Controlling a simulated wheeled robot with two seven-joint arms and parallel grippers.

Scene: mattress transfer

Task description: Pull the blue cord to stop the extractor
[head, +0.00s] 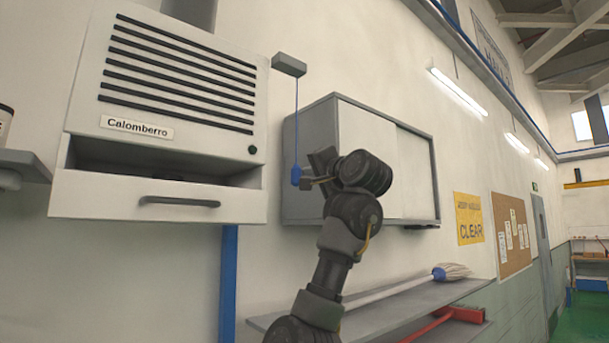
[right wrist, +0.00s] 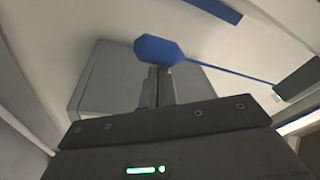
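The blue cord (head: 296,115) hangs straight down from a grey box (head: 289,65) on the wall and ends in a blue handle (head: 295,175). My right gripper (head: 304,181) is just right of the handle, with its fingertips at or very near it. In the right wrist view the handle (right wrist: 157,50) lies across the ends of the fingers (right wrist: 159,88), and the cord runs off to the right. The fingers look close together; I cannot tell that the handle is between them. The extractor (head: 178,85), labelled Calomberro, is on the wall at left. My left gripper is out of view.
A grey wall cabinet (head: 385,160) is right behind my right gripper. Below, a shelf (head: 400,308) holds a mop (head: 450,272). Another shelf (head: 20,160) sticks out at the left edge.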

